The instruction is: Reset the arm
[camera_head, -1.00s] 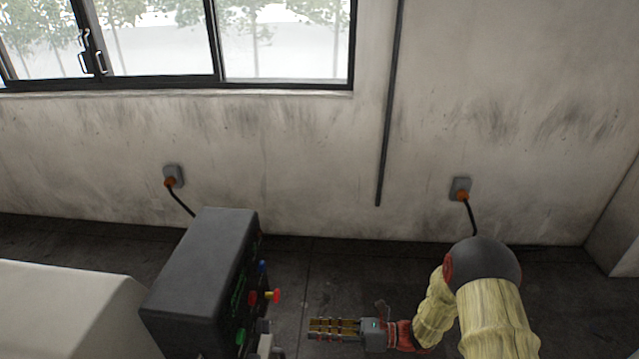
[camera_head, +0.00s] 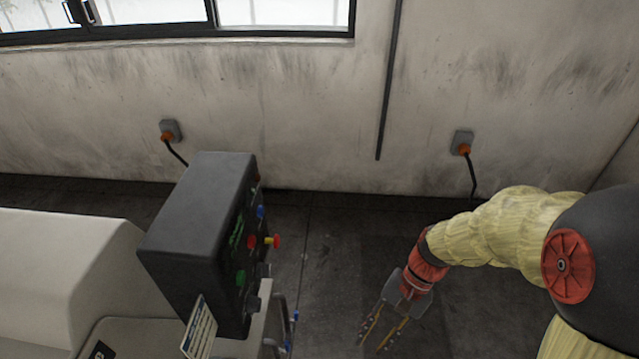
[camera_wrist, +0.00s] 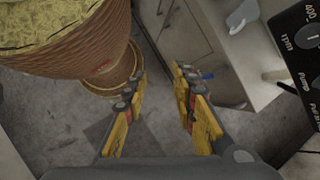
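My gripper (camera_head: 385,328) hangs at the end of my bent arm, right of the control box, over bare dark floor. Its two fingers point down and a little to the left in the head view. In the wrist view my gripper (camera_wrist: 160,105) shows its yellow fingers spread apart with nothing between them. Part of my own body fills the upper left of the wrist view.
A dark control box (camera_head: 200,235) with coloured buttons stands on a white machine (camera_head: 60,255) at left. A light cabinet (camera_wrist: 225,60) shows in the wrist view. Two wall sockets (camera_head: 170,131) with cables are behind. Floor (camera_head: 325,235) between box and arm is clear.

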